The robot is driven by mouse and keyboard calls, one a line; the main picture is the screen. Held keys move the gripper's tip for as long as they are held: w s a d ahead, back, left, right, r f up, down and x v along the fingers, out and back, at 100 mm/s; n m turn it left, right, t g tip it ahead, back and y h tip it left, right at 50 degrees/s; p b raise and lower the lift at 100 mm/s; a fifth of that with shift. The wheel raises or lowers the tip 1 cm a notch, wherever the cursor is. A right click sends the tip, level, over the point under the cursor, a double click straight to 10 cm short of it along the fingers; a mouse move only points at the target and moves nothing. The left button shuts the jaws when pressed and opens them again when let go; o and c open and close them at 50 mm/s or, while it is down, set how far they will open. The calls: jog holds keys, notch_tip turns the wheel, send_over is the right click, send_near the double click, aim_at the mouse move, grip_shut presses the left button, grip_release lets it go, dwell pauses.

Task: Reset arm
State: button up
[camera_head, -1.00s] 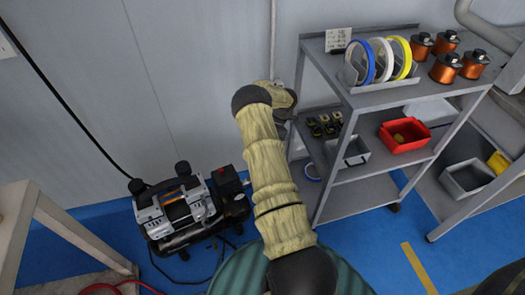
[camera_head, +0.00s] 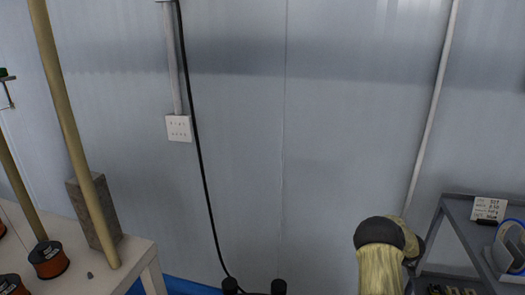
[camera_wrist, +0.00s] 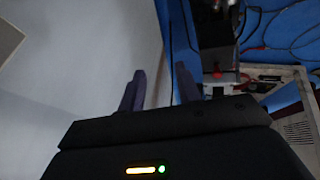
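My arm (camera_head: 380,262), in a tan cover with dark joints, rises at the lower right of the head view, in front of the wall and left of the grey shelf cart. My gripper is not clear in the head view. In the wrist view my gripper (camera_wrist: 160,85) shows two dark fingers standing apart with nothing between them. Beyond the fingers are the pale wall (camera_wrist: 75,50) and a strip of blue floor. No object touches the fingers.
A pale table (camera_head: 105,268) at left holds copper coils (camera_head: 48,260), a grey block (camera_head: 95,210) and upright poles. The shelf cart (camera_head: 455,215) with a card and rings stands at right. Dark compressor parts (camera_wrist: 215,35) and cables show in the wrist view.

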jog(key=w+a+r+m+t+h, duration=0.2)
jog(key=r+m+t, duration=0.1)
jog(key=r, duration=0.3)
jog(key=w+a+r+m+t+h, duration=0.1)
jog(key=w+r+m+t, duration=0.15)
jog(key=r, duration=0.45)
jog(key=s+a+r+m+h, duration=0.2)
jog(key=s+a+r+m, duration=0.2)
jog(key=r, duration=0.1)
jog(key=s+a+r+m+g, duration=0.1)
jog(key=s+a+m+g, duration=0.1)
jog(key=s+a, duration=0.6)
jog(key=s+a+m+g, duration=0.2)
jog(key=s+a+g, duration=0.15)
jog(key=s, duration=0.85)
jog(key=s+a+r+m+g, duration=0.1)
jog(key=s+a+m+g, duration=0.1)
jog(key=s+a, duration=0.6)
jog(key=w+d+p+v, duration=0.2)
jog(key=p+v, duration=1.1)
jog(key=p, duration=0.1)
jog(key=w+d+r+p+v, duration=0.1)
jog(key=w+d+p+v, duration=0.1)
jog(key=p+v, duration=1.2)
jog(key=shift+y, duration=0.4)
jog(key=shift+d, duration=0.1)
